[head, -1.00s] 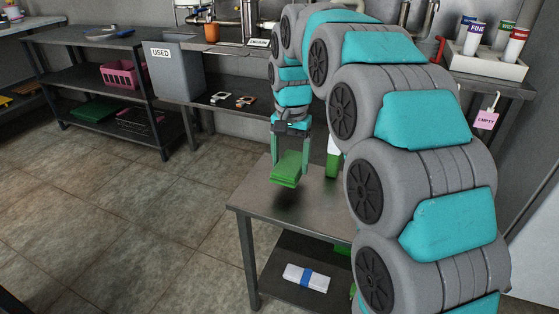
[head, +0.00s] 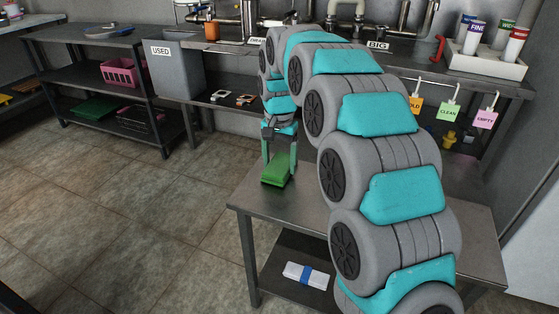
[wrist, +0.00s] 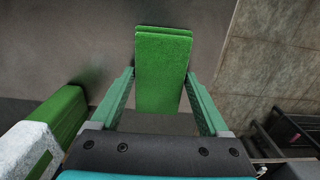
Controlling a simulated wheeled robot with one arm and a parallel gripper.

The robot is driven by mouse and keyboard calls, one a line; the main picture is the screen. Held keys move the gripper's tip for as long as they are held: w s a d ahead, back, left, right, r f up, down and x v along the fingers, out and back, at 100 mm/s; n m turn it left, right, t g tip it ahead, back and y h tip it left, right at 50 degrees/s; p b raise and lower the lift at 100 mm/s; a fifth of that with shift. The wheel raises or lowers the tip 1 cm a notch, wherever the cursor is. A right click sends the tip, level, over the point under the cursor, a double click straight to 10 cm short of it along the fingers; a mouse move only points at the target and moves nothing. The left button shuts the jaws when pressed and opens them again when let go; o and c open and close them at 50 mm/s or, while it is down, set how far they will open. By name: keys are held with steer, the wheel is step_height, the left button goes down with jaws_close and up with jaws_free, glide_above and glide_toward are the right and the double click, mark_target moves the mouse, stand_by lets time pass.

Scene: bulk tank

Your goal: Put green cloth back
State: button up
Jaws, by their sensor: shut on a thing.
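A folded green cloth (head: 275,172) is between the fingers of my gripper (head: 280,160), over the far left part of the metal table (head: 300,212). In the wrist view the cloth (wrist: 162,75) is a flat double-layered pad, with one finger of my gripper (wrist: 163,100) at each side edge. My gripper is shut on it. The cloth is low over the tabletop; I cannot tell whether it touches.
A green-and-white block-like object (wrist: 50,135) stands left of my gripper in the wrist view; my arm hides it in the head view. A grey USED bin (head: 178,70) stands behind left.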

mark_target(279, 164)
steer(key=shift+f, duration=0.15)
steer(key=o, duration=1.2)
steer(key=shift+c, duration=0.2)
step_height(279, 164, up, 12)
